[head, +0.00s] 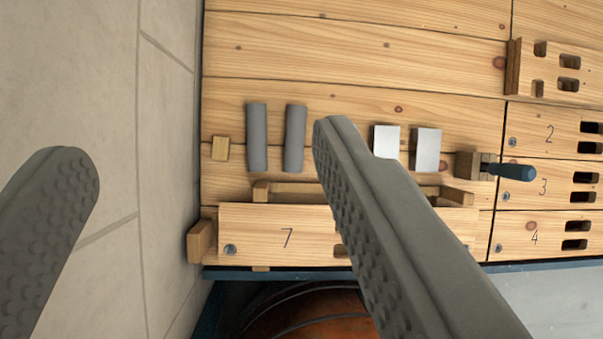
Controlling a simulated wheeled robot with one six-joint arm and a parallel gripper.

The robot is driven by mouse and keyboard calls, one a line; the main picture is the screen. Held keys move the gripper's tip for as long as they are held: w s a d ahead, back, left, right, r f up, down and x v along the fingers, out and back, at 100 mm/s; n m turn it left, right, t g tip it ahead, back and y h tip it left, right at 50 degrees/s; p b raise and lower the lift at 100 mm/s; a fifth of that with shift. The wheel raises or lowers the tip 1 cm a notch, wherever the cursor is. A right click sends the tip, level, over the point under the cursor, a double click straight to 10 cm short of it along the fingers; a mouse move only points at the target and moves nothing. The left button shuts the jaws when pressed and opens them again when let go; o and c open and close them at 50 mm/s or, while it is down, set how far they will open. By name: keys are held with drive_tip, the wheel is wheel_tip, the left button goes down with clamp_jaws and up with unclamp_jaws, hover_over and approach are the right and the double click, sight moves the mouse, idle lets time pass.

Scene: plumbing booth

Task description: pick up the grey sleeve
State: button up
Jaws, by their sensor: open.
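Two grey cylinders that look like sleeves lie side by side on the wooden board, a left one (257,137) and a right one (294,139). They are alike, and I cannot tell which one the task means. My gripper (205,148) is wide open and empty. In the picture both cylinders lie between its fingers, nearer the right finger, whose tip is just beside the right cylinder. The fingers look closer to the camera than the board, and no contact shows.
Two pale metal blocks (425,150) and a blue-handled tool (512,171) lie right of the cylinders. A wooden rail (300,190) and a panel marked 7 (265,238) are below them. Slotted panels stand at right. Grey tiles (165,120) fill the left. An orange round object (310,315) is at the bottom.

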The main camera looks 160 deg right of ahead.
wheel_tip(320, 180, down, 16)
drive_tip(key=d+m+g, duration=0.1)
drive_tip(key=d+g, duration=0.1)
drive_tip(key=g, duration=0.1)
drive_tip(key=m+g, duration=0.1)
drive_tip(key=g, duration=0.3)
hover_over(295, 149)
drive_tip(key=a, duration=0.1)
drive_tip(key=shift+y, duration=0.4)
drive_tip(key=f, duration=2.7)
drive_tip(key=shift+s+f, duration=0.15)
drive_tip(key=shift+s, duration=0.05)
drive_tip(key=shift+w+d+f, duration=0.1)
drive_tip(key=shift+d+f, duration=0.15)
drive_tip(key=shift+f, duration=1.1)
drive_tip(key=shift+w+d+f, duration=0.1)
drive_tip(key=shift+d+f, duration=0.1)
drive_tip(key=shift+f, duration=1.1)
drive_tip(key=shift+c, duration=0.4)
drive_tip(key=c, duration=0.7)
